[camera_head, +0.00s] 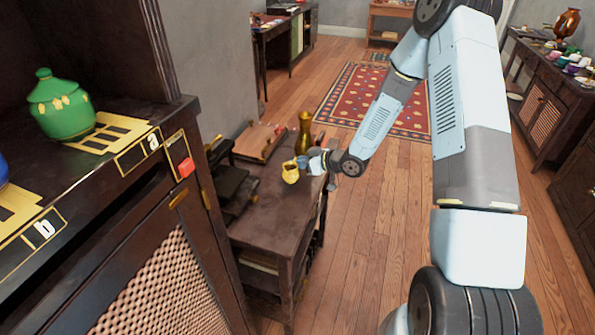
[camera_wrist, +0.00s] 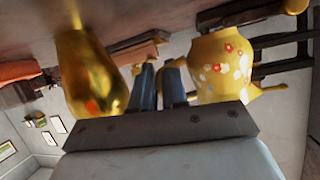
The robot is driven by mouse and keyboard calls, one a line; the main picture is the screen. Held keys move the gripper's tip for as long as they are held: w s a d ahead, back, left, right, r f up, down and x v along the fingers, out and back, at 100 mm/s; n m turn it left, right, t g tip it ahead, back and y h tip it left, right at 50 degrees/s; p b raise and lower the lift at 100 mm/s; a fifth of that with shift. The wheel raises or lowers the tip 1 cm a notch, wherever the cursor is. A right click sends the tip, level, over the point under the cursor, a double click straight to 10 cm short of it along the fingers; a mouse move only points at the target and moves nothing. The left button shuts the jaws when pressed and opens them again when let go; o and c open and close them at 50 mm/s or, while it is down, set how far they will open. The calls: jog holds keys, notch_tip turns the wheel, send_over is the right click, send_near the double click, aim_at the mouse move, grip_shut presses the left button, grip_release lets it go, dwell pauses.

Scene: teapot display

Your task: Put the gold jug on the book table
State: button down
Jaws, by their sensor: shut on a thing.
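The gold jug (camera_head: 304,133) is tall and shiny. It is upright at the book table (camera_head: 281,212) in the head view, just behind my gripper (camera_head: 303,162). In the wrist view, which looks upside down, the gold jug (camera_wrist: 92,75) is left of my gripper's fingers (camera_wrist: 159,85). A yellow flowered teapot (camera_wrist: 222,68) is close on the other side of the fingers. The teapot also shows in the head view (camera_head: 290,174), in front of my gripper.
Dark boxes or books (camera_head: 228,182) and a brown slanted stand (camera_head: 258,142) take up the table's left and back. The near table top is bare. A dark cabinet with a green jar (camera_head: 62,108) stands at the left. Wooden floor (camera_head: 375,230) is clear on the right.

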jog(key=shift+w+a+f, duration=0.15)
jog(key=shift+w+f, duration=0.3)
jog(key=shift+f, duration=1.55)
jog(key=shift+f, duration=0.1)
jog(key=c, duration=1.1)
grip_release()
jog(key=shift+c, duration=0.2)
